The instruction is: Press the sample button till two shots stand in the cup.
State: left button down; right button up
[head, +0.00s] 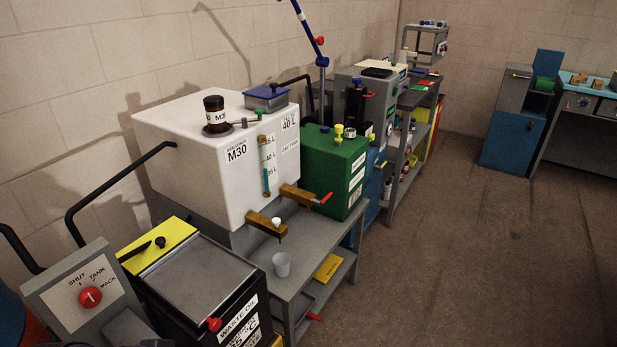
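The cup (282,265) is small and pale grey. It stands upright on the grey shelf of the bench, below a brown spout block (264,224) on the front of the white M30 tank (200,160). A small white button (276,221) sits on top of that block; I take it for the sample button. A dark nozzle tip hangs under the block, above the cup. I cannot make out any liquid in the cup. Neither of my grippers shows in the head view.
A second brown tap with a red lever (325,198) sticks out to the right of the spout. The waste oil box (200,285) and a selector panel with a red knob (90,297) stand at front left. A green tank (335,165) stands behind. The floor at right is clear.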

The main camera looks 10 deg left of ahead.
aim_at(275, 221)
jog(key=i+l, duration=0.1)
jog(key=i, duration=0.4)
jog(key=i+l+z, duration=0.1)
jog(key=i, duration=0.4)
